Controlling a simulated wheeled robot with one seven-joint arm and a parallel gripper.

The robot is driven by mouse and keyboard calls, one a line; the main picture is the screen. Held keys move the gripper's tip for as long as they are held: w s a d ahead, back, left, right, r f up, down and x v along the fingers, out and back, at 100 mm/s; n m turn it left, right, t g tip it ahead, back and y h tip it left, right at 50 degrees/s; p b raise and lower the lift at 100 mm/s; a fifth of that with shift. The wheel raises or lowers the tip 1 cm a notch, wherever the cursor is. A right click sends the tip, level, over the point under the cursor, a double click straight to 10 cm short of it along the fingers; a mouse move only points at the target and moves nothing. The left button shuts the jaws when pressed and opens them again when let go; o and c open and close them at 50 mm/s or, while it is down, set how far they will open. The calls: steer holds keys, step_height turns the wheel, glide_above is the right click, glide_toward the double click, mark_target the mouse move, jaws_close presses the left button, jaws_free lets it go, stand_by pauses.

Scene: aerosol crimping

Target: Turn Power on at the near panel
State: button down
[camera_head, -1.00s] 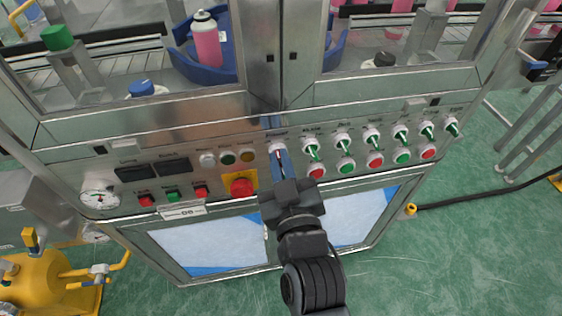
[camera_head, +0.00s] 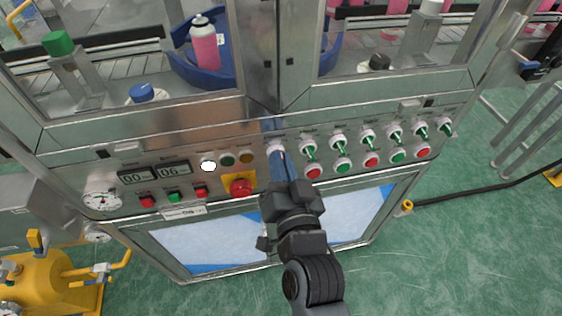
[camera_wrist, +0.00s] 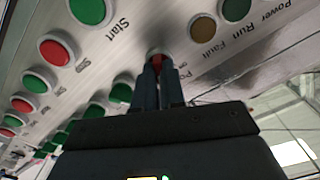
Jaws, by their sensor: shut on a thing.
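The near panel (camera_head: 130,190) is the sloped metal front of the machine, with lamps, buttons and knobs. The Power knob (camera_head: 276,149) is a white-collared switch right of the lamps. In the wrist view its red part (camera_wrist: 157,60) shows between the fingertips, by a partly hidden label starting "Po". My gripper (camera_head: 276,157) reaches the knob from the front, with its fingers (camera_wrist: 158,72) shut on it. The fingers hide most of the knob. The white Power lamp (camera_head: 208,166) glows, and the two displays (camera_head: 154,173) show digits.
A red emergency button (camera_head: 240,187) on a yellow plate sits just left of my gripper. Green-handled knobs (camera_head: 338,143) with red and green buttons below run along the right. A pink can (camera_head: 204,45) stands behind the frame.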

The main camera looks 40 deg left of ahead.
steer(key=shift+m, duration=0.3)
steer(key=c, duration=1.2)
jaws_free()
steer(key=shift+d, duration=0.1)
steer(key=b+v, duration=0.2)
steer(key=v, duration=0.5)
steer(key=shift+s+d, duration=0.2)
steer(key=shift+s, duration=0.05)
